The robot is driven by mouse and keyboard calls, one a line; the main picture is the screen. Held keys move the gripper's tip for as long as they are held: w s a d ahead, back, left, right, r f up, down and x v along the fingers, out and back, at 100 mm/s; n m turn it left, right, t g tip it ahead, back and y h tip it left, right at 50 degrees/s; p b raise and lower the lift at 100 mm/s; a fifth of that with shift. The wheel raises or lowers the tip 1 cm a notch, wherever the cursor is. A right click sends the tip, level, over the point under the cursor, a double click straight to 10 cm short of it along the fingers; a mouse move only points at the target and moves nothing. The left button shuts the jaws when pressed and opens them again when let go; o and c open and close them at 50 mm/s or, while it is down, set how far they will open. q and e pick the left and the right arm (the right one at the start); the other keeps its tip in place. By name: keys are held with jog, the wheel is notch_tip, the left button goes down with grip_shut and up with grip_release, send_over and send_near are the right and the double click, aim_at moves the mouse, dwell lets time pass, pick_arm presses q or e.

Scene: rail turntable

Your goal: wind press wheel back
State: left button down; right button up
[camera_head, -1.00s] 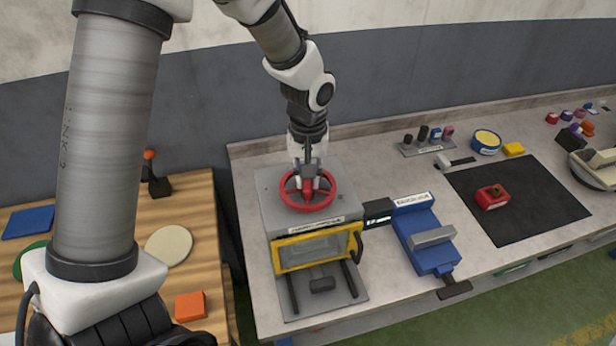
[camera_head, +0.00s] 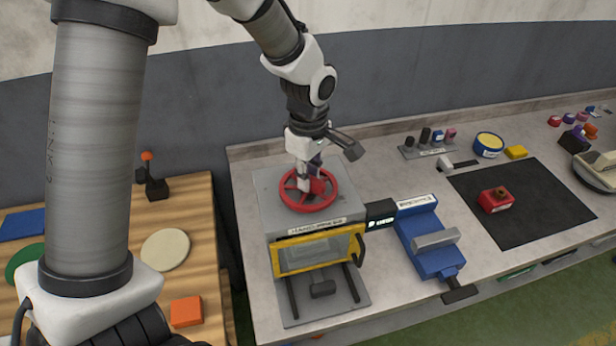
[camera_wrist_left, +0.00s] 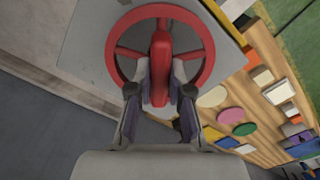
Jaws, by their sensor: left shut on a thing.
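The red press wheel (camera_head: 292,203) lies flat on top of the grey press box (camera_head: 268,220), near the back of the bench. My left gripper (camera_head: 309,182) reaches down to the wheel from above. In the left wrist view the two fingers (camera_wrist_left: 160,85) are shut on the red raised grip (camera_wrist_left: 160,65) at the wheel's middle, one on each side. The wheel's rim (camera_wrist_left: 112,60) shows around it. The press's yellow-framed front guard (camera_head: 318,247) is below. My right gripper is in neither view.
A blue vise (camera_head: 428,240) stands right of the press, beside a small display (camera_head: 381,215). A black mat (camera_head: 535,215) holds a red block (camera_head: 495,199). A wooden table (camera_head: 200,240) with coloured pieces is at the left, across a gap.

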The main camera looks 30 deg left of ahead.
pick_arm(q)
jog(key=n+b, duration=0.1)
jog(key=n, duration=0.3)
jog(key=shift+f+n, duration=0.15)
jog(key=shift+n, duration=0.15)
jog(key=n+b, duration=0.1)
jog(key=n, duration=0.3)
jog(key=shift+n, duration=0.3)
jog(key=shift+r, duration=0.2)
jog(key=c, duration=1.1)
grip_release()
jog(key=shift+d, duration=0.1)
notch_tip(320, 180, up, 12)
jog(key=shift+w, duration=0.1)
